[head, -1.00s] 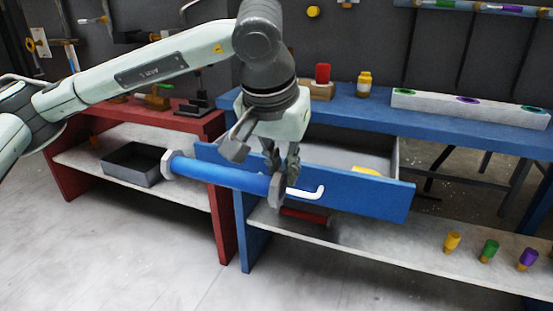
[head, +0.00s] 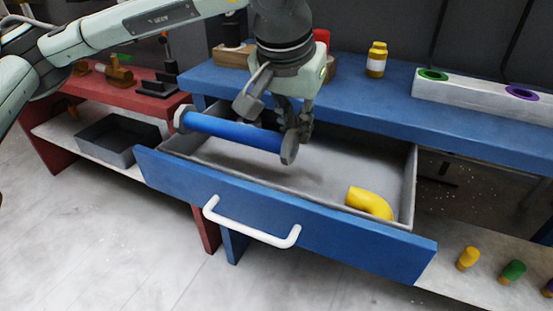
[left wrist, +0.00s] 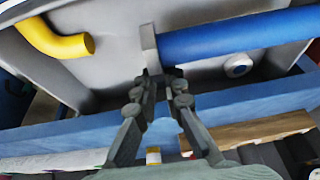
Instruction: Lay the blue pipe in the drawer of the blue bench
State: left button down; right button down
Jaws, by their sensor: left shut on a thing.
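The blue pipe (head: 235,132) has grey flanges at both ends. My left gripper (head: 297,137) is shut on it near its right flange and holds it above the open drawer (head: 285,210) of the blue bench (head: 430,108). The pipe tilts slightly down to the right, and its left flange is near the drawer's left wall. In the left wrist view the pipe (left wrist: 235,36) runs right from my gripper fingers (left wrist: 160,82) over the grey drawer interior. The gap between pipe and drawer floor is hard to judge. My right gripper is not in view.
A yellow elbow (head: 369,202) lies in the drawer's right part. A small white round piece (left wrist: 238,65) shows near the drawer wall in the left wrist view. The drawer's middle looks clear. A red bench (head: 125,88) with a grey bin (head: 118,140) stands left.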

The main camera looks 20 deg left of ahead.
pick_arm(q)
notch_tip(320, 180, down, 3)
jog(key=shift+s+r, duration=0.1)
jog(key=shift+r, duration=0.1)
notch_tip(320, 180, down, 4)
jog(key=shift+f, duration=0.2)
pick_arm(e)
jog(key=shift+s, duration=0.1)
jog(key=shift+f, duration=0.1)
pick_arm(q)
jog(key=shift+f, duration=0.1)
jog(key=c, duration=2)
grip_release()
jog(key=o, duration=0.4)
pick_arm(e)
jog(key=shift+r, duration=0.45)
